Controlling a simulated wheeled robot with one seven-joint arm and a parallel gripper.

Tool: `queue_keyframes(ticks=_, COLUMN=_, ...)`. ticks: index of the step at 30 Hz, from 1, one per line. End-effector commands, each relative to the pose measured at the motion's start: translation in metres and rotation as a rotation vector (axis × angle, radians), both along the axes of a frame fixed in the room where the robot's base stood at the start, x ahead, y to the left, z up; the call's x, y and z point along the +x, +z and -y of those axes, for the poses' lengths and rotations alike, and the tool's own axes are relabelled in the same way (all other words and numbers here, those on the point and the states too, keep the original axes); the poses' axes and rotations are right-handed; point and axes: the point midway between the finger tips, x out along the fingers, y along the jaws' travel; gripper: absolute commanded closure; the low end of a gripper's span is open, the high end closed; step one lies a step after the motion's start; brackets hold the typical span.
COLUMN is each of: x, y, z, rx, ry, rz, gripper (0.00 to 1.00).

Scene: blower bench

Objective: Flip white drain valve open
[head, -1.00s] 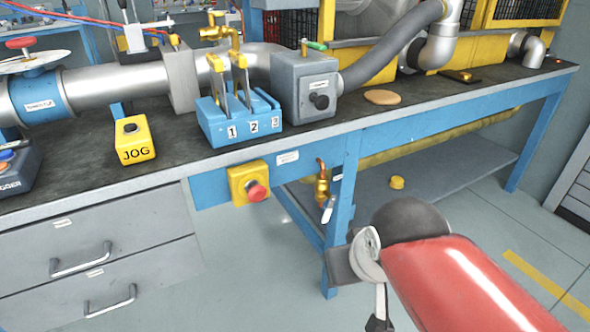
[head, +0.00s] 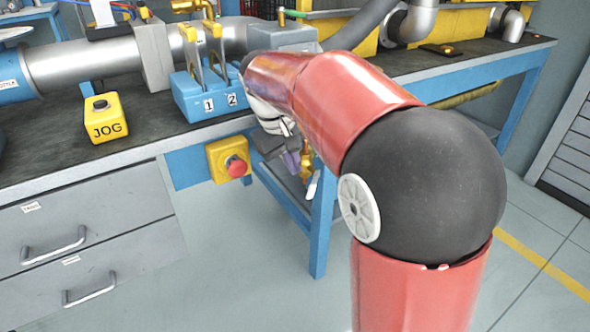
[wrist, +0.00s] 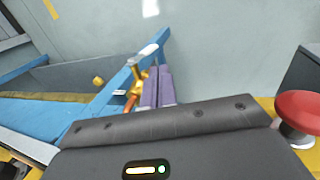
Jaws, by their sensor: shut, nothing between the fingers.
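The drain valve is a brass fitting (head: 306,165) under the bench's front edge, with a white lever (head: 313,186) pointing downward. My gripper (head: 294,162) is just left of the brass body in the head view, partly covered by my arm. In the wrist view, the purple fingers of my gripper (wrist: 157,70) are together and empty. They lie close beside the brass valve (wrist: 136,84), with the white lever (wrist: 147,50) just beyond their tips. I cannot tell whether the fingers touch the valve.
A yellow box with a red stop button (head: 236,169) sits on the bench front left of my gripper; the button (wrist: 298,110) is also at the wrist view's right. A blue bench leg (head: 320,235) stands close by the valve. The floor in front is clear.

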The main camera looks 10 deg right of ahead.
Motion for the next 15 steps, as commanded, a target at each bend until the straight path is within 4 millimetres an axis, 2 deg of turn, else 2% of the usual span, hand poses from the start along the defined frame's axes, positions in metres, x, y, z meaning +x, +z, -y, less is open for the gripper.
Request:
queue_keyframes(ticks=3, x=0.001, y=-0.025, z=0.006, rx=0.000, ry=-0.001, rz=-0.004, gripper=1.00)
queue_keyframes(ticks=9, x=0.004, y=-0.058, z=0.015, rx=0.002, ry=-0.001, rz=-0.001, gripper=1.00)
queue_keyframes(ticks=15, x=0.006, y=-0.075, z=0.020, rx=0.002, ry=-0.002, rz=0.000, gripper=1.00)
